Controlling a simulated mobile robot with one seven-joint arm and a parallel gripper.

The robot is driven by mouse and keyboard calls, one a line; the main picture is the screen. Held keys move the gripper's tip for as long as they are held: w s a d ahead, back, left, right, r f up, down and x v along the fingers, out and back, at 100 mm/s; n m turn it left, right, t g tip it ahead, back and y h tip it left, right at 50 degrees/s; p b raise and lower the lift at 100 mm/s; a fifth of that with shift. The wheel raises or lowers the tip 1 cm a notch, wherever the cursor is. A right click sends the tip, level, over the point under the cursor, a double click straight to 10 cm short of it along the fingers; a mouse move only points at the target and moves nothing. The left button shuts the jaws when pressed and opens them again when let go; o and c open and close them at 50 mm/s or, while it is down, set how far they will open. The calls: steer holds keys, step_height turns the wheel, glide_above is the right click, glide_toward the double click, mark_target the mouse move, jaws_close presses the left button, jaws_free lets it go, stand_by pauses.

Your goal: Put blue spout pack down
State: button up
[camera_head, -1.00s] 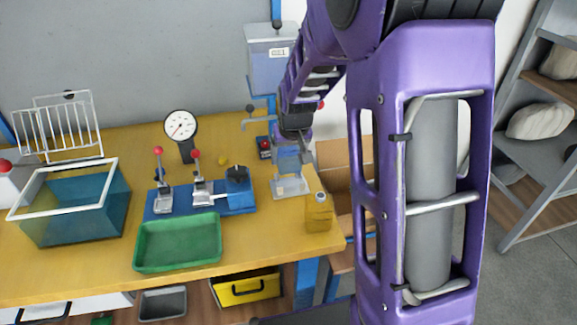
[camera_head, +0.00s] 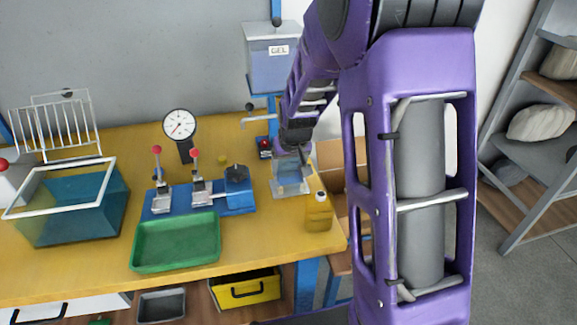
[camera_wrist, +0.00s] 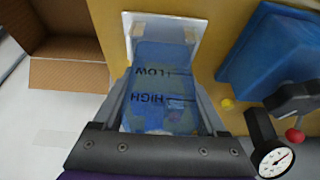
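The blue spout pack (camera_wrist: 160,88) is a translucent blue pouch with LOW and HIGH printed on it. In the wrist view it sits between the two fingers of my gripper (camera_wrist: 165,95), which are shut on its sides. In the head view the pack (camera_head: 291,171) shows under my gripper (camera_head: 297,150), over a pale plate (camera_head: 284,192) at the table's right end. The plate's white edge also shows beyond the pack in the wrist view (camera_wrist: 129,20). I cannot tell whether the pack's bottom touches the plate.
A yellow bottle (camera_head: 319,214) stands just in front of the plate. A blue fixture with red-knobbed clamps (camera_head: 200,198) is to the left, behind a green tray (camera_head: 176,243). A dial gauge (camera_head: 179,124) and gel dispenser (camera_head: 273,70) stand behind. An open cardboard box (camera_head: 352,205) is right.

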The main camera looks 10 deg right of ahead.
steer(key=shift+o, duration=1.4)
steer(key=shift+s+f, duration=0.1)
steer(key=shift+f, duration=0.15)
steer(key=shift+s+a, duration=0.1)
steer(key=shift+a+r+p, duration=0.1)
steer(key=shift+r+p, duration=0.4)
steer(key=shift+p, duration=0.1)
steer(key=p+v, duration=0.1)
steer(key=v, duration=1.1)
steer(key=shift+w+d+r+p, duration=0.2)
steer(key=shift+w+p, duration=0.05)
steer(key=shift+p, duration=0.15)
